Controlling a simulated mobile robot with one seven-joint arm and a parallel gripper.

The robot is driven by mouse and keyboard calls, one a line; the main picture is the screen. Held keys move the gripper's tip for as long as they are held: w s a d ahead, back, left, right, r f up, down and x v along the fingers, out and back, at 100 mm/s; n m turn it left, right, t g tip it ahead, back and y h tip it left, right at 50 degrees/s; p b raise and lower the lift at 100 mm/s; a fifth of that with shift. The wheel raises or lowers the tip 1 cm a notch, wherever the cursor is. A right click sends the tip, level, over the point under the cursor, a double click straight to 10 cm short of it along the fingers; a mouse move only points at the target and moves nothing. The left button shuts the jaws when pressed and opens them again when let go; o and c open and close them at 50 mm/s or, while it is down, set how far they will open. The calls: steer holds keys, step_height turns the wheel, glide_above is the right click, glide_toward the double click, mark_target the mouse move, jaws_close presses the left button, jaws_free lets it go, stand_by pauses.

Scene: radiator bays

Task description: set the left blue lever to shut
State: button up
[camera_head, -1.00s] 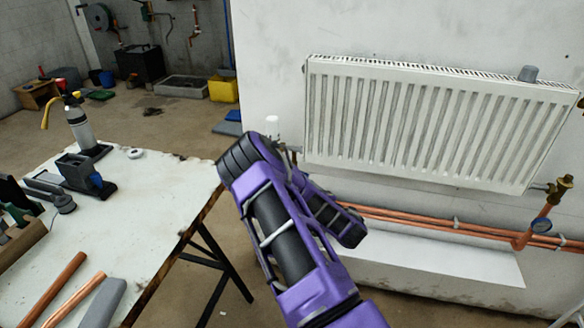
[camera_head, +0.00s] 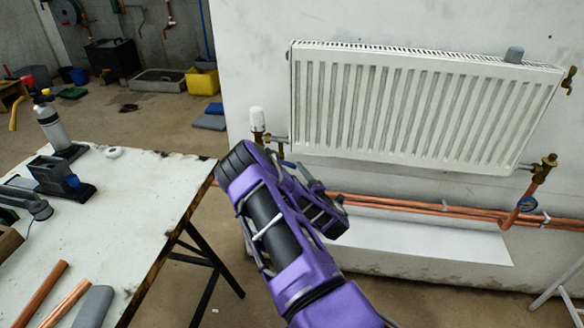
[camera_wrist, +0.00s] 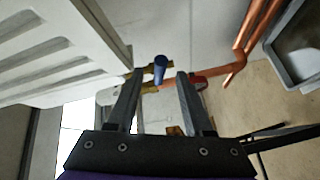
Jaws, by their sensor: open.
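The left blue lever (camera_wrist: 160,68) shows in the wrist view on a brass valve joined to a copper pipe, below the radiator. In the head view its valve (camera_head: 284,150) is mostly hidden behind my arm. My gripper (camera_wrist: 159,78) is open, its two fingers pointing toward the lever. The lever appears between the fingertips in the picture, slightly beyond them; I cannot tell the gap in depth. The fingers do not seem to touch it. In the head view my fingers are hidden by my own purple arm.
The white radiator (camera_head: 420,105) hangs on the wall above copper pipes (camera_head: 420,206). A white-topped workbench (camera_head: 110,205) stands left of my arm. A grey container (camera_wrist: 298,50) shows in the wrist view.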

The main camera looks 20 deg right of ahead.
mark_target(293, 168)
steer(key=shift+w, duration=2.7)
jaws_close()
